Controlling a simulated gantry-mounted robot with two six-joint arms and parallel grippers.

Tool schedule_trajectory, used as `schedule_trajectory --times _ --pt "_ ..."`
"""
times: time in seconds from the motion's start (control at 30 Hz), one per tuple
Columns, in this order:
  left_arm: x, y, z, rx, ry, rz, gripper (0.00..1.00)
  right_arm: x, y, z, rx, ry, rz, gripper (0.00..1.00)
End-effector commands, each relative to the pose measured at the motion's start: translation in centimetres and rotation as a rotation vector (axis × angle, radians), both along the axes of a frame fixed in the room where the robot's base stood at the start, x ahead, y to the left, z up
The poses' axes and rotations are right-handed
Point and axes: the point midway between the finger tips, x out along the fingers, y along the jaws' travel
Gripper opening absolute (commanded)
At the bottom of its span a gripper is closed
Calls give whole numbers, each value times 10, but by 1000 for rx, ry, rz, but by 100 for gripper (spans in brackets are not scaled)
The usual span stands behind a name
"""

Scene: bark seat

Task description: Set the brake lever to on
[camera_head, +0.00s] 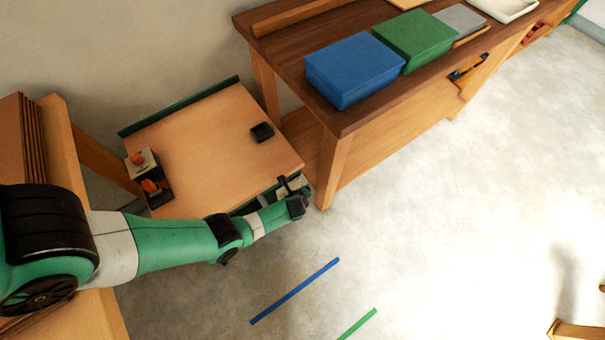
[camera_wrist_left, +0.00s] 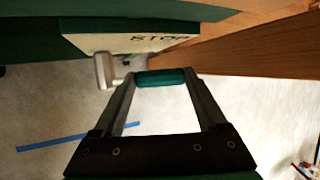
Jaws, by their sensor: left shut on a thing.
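The brake lever shows in the left wrist view as a teal grip (camera_wrist_left: 165,77) joined to a pale metal arm (camera_wrist_left: 106,70) at its left. A cream plate (camera_wrist_left: 100,42) with dark lettering, seemingly "STOP", is just beyond it. My left gripper (camera_wrist_left: 168,84) is shut on the teal grip, with a finger at each end of it. In the head view my left gripper (camera_head: 296,190) is at the front right corner of the low wooden cart (camera_head: 210,140), by the pale plate. The lever itself is mostly hidden there. My right gripper is not in view.
A workbench (camera_head: 345,125) with a blue box (camera_head: 352,70) and a green box (camera_head: 412,40) stands close behind the gripper. On the cart are a black block (camera_head: 262,132) and a small holder (camera_head: 150,178) with orange-topped items. The floor in front is clear apart from flat blue and green strips.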

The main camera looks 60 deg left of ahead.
Motion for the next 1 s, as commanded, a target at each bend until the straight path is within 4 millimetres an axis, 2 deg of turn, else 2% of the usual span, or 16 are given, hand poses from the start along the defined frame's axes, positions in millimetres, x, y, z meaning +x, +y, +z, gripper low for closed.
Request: schedule_trajectory --times 0.03,0.17,0.5,1.0 --pt "-4 0 4 5 -34 0 0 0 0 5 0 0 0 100" --pt "-8 -1 6 20 -133 1 0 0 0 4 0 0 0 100" --pt "-18 -3 13 48 -322 1 0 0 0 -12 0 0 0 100" --pt "-21 -3 17 55 -372 2 0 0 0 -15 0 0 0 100"
